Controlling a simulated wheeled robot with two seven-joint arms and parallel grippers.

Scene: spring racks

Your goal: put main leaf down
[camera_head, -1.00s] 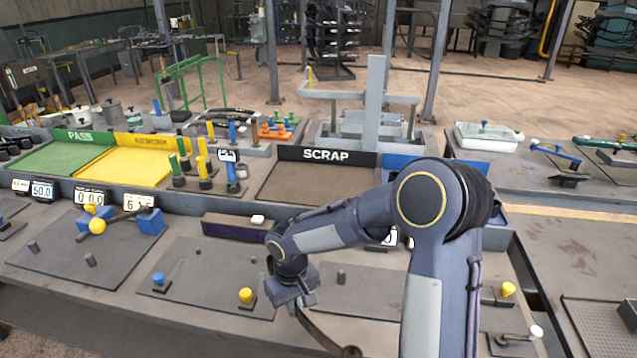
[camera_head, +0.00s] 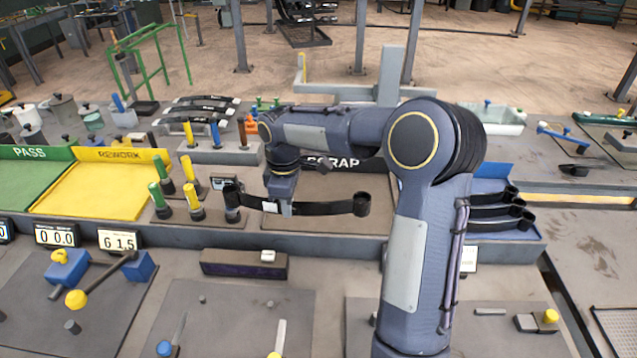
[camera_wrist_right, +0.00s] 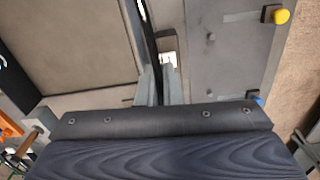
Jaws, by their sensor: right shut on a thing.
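The main leaf (camera_head: 330,208) is a long, dark, slightly curved strip with a rolled eye at each end. My right gripper (camera_head: 286,208) is shut on it near its middle. The leaf lies roughly level across the picture, in front of the SCRAP sign and over the grey scrap area (camera_head: 382,216). I cannot tell whether it touches the surface below. In the right wrist view the gripper's fingers (camera_wrist_right: 160,86) pinch the dark leaf (camera_wrist_right: 148,38). My left gripper is not in view.
Yellow and green upright handles (camera_head: 192,200) stand close to the leaf's left end. Several dark leaves (camera_head: 495,211) sit in a blue bin at right. The yellow REWORK area (camera_head: 98,187) and green PASS area (camera_head: 22,178) are at left. A dark block (camera_head: 243,264) lies in front.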

